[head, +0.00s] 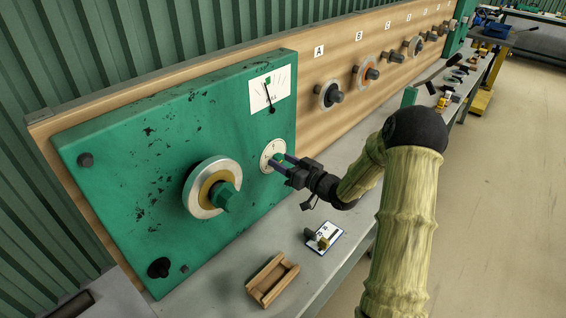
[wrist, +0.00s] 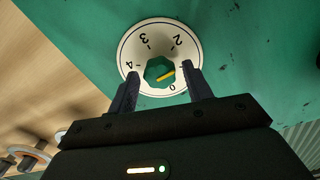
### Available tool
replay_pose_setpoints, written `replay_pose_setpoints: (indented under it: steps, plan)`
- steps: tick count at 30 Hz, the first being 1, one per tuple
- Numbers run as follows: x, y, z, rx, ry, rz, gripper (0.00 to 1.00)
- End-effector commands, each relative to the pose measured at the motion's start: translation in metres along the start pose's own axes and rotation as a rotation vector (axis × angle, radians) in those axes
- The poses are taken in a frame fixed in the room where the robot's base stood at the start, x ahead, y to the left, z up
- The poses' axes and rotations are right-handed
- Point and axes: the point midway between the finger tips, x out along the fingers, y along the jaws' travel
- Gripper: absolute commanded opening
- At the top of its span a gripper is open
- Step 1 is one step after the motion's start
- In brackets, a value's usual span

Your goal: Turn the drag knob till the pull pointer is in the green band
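The drag knob is a small green faceted knob (wrist: 158,70) with a yellow mark, on a white round dial (wrist: 135,44) numbered around its edge. In the wrist view the yellow mark points right and slightly up, above the 0; the right finger covers part of the scale there. My gripper (head: 282,165) is at the dial. Its fingers (wrist: 160,82) are apart on either side of the knob, with a gap visible to each side. The pull gauge (head: 285,82) is a white plate above. Its black pointer (head: 269,99) leans slightly left, near a small green patch; exact overlap is too small to tell.
A large green knob on a silver and yellow ring (head: 199,203) projects from the green panel (head: 120,190) left of the dial. A wooden tray (head: 270,280) and a small card with parts (head: 325,240) lie on the bench below. Lettered fittings line the wooden board, right.

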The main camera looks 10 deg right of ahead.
Motion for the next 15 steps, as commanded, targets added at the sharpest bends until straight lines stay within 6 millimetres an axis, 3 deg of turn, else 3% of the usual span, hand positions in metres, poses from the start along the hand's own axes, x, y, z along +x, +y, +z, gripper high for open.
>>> replay_pose_setpoints:
  steps: [1, 6, 15]
  plan:
    - [-0.0002, 0.0000, 0.0000, 0.000, 0.000, 0.000, 0.40]
    - [-0.0003, 0.0000, -0.0001, 0.000, 0.000, 0.000, 0.11]
    - [-0.0003, 0.0008, 0.0032, -0.071, 0.001, -0.001, 0.11]
